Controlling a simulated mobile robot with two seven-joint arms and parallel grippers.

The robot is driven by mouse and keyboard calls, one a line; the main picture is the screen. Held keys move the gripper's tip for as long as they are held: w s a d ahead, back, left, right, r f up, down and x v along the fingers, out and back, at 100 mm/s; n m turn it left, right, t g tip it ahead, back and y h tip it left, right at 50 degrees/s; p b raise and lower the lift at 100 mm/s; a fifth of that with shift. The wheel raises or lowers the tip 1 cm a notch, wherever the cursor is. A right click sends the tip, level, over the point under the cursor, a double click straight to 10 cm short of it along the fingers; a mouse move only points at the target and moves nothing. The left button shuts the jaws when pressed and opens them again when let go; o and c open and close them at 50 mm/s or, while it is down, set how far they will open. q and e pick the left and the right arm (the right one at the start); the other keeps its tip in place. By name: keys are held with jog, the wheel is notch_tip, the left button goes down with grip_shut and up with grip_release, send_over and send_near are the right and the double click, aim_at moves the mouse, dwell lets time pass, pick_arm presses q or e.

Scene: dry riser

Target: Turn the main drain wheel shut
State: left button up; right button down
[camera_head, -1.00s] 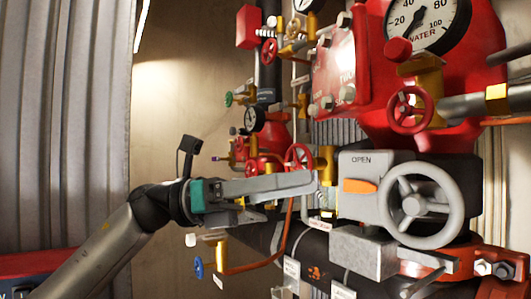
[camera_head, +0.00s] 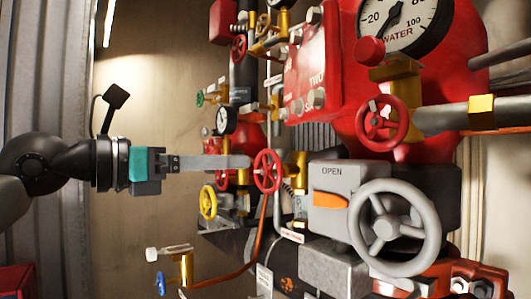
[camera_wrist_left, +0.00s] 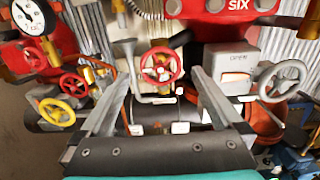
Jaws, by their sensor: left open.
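A small red handwheel (camera_head: 268,170) on a brass valve stands in the middle of the head view; I cannot read a label that names it the main drain. My left gripper (camera_head: 243,162) comes in from the left, its fingertips close to this wheel. In the left wrist view the same red wheel (camera_wrist_left: 162,65) shows centred between the two spread fingers, apparently beyond them. The left gripper is open and empty; contact with the wheel cannot be told. My right gripper is not in view.
A large grey handwheel (camera_head: 394,228) with a box marked OPEN (camera_head: 335,172) stands to the right. Another red wheel (camera_head: 382,123) is above, and a yellow wheel (camera_head: 208,202) and blue wheel (camera_head: 161,283) are lower left. A copper tube (camera_head: 254,250) runs below.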

aim_at(264, 160)
pick_arm(q)
jog(key=p+x, duration=0.2)
jog(key=x, duration=0.7)
jog(key=shift+w+d+p, duration=0.2)
jog(key=shift+p, duration=0.15)
jog(key=shift+c, duration=0.2)
jog(key=c, duration=1)
jog(key=shift+o, duration=0.2)
